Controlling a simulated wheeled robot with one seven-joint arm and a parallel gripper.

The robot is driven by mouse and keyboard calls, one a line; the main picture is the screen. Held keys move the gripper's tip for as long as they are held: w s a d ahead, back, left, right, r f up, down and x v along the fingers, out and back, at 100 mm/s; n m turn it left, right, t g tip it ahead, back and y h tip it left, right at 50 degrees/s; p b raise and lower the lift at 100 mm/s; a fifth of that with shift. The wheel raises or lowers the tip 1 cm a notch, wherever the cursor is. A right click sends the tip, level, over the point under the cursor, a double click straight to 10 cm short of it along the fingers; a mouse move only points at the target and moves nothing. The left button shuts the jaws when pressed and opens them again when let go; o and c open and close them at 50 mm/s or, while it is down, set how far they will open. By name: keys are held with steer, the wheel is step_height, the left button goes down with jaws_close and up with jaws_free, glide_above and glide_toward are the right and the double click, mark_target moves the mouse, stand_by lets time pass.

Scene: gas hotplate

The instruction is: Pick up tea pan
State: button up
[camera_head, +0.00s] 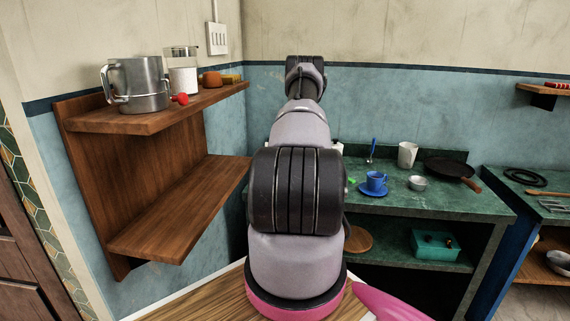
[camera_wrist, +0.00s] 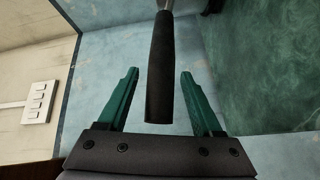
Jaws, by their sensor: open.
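A black handle (camera_wrist: 160,75) with a metal stem at its far end shows in the wrist view. It looks like the tea pan's handle, but the body it belongs to is out of frame. My gripper (camera_wrist: 159,74) is open, with one green finger on each side of the handle and a visible gap on both sides. The handle's near end reaches down between the fingers. In the head view my own arm stands in the middle and hides the gripper and this handle.
A wooden wall shelf (camera_head: 175,200) at left holds a metal pot (camera_head: 137,85) and a glass jar (camera_head: 182,72). A green table (camera_head: 440,205) at right bears a blue cup (camera_head: 375,181), a small bowl (camera_head: 418,183), a white cup (camera_head: 407,154) and a dark frying pan (camera_head: 449,167).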

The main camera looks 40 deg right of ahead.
jaws_close()
stand_by(1.4)
